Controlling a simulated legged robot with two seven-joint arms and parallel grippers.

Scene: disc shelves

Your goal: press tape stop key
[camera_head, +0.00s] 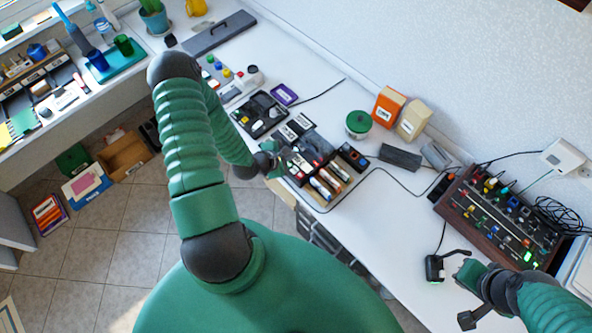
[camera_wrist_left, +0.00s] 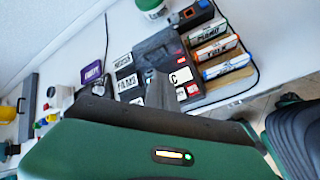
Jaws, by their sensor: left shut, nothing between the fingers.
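A dark tape unit (camera_head: 313,147) lies on the white bench, with black-and-white labelled blocks along its side. It also shows in the left wrist view (camera_wrist_left: 158,55), beyond my fingers. My left gripper (camera_head: 276,170) is shut and empty at the near left edge of this group. In the left wrist view its closed grey fingertips (camera_wrist_left: 158,88) stand over the labelled blocks, next to one marked C (camera_wrist_left: 181,76). I cannot tell whether they touch anything. No key marked stop can be read. My right gripper (camera_head: 470,292) is at the lower right; its finger opening is unclear.
Marker pens (camera_head: 325,183) lie beside the tape unit. A black tray (camera_head: 260,114) and a purple box (camera_head: 285,94) are behind left. A green-lidded jar (camera_head: 358,124) and an orange box (camera_head: 389,106) stand farther back. A wood-sided mixer (camera_head: 500,217) is at right; a black cable crosses the bench.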

